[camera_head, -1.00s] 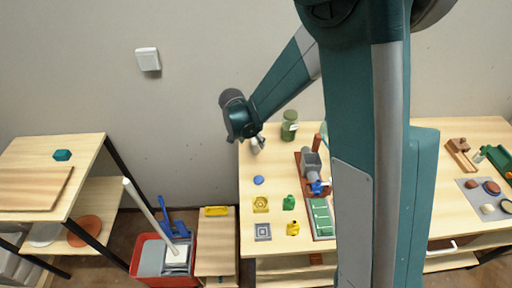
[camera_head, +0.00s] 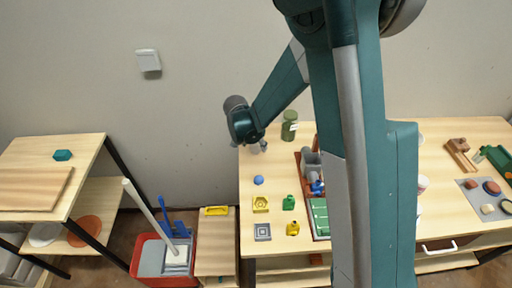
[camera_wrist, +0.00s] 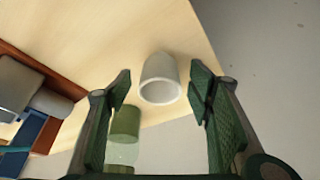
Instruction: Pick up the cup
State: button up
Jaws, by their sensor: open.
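The cup (camera_wrist: 160,80) is plain white and shows in the wrist view near the table's edge, its open rim toward the camera. My gripper (camera_wrist: 162,84) is open, with one green-padded finger on each side of the cup in the picture. Gaps show between the cup and both fingers, and nothing is held. In the head view my gripper (camera_head: 262,146) is over the back left corner of the table (camera_head: 270,205), and I cannot make out the cup there.
A green jar (camera_head: 289,126) stands right of my gripper; it shows close to the left finger in the wrist view (camera_wrist: 125,122). A brown tray (camera_head: 301,182) with grey and blue things lies farther right. A blue ball (camera_head: 259,180) and several small blocks are nearer the front.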

jog(key=shift+x, duration=1.25)
jog(key=c, duration=1)
